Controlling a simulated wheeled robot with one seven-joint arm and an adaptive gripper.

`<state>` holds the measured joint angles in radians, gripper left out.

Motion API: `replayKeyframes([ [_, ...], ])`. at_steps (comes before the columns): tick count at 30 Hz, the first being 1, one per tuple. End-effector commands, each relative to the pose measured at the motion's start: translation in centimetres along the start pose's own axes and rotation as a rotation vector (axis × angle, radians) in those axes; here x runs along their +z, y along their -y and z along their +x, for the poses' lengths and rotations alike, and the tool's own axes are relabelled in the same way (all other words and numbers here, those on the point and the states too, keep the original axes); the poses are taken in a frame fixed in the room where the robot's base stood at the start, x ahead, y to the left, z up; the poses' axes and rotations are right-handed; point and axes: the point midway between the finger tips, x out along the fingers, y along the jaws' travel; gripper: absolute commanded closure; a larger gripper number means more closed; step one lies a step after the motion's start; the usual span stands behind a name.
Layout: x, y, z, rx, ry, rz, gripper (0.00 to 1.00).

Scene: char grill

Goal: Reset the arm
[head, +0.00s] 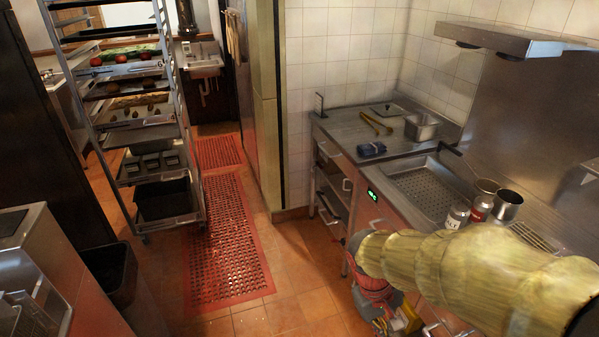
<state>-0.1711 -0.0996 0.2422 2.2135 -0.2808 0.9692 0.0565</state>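My arm (470,275), in a yellowish sleeve, reaches in from the lower right and bends downward at its left end. My gripper (398,318) hangs below that bend, beside the front of the steel counter and above the tiled floor. Its fingers are small and partly hidden by the arm, so I cannot tell whether they are open or shut. I see nothing clearly held in it.
A perforated basin (425,190) and several containers stand close to my arm. A tray rack (190,130) stands left. The red floor mat (225,245) is clear.

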Motion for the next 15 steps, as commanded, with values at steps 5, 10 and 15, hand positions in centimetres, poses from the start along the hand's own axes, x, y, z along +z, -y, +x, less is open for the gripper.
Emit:
replayKeyframes([
  [5,2.6,1.1,-4.5,-0.104,-0.182,0.098,1.00],
  [10,5.0,1.6,-8.3,-0.174,-0.346,0.203,1.00],
  [15,7.5,1.1,-11.7,-0.193,-0.494,0.281,1.00],
])
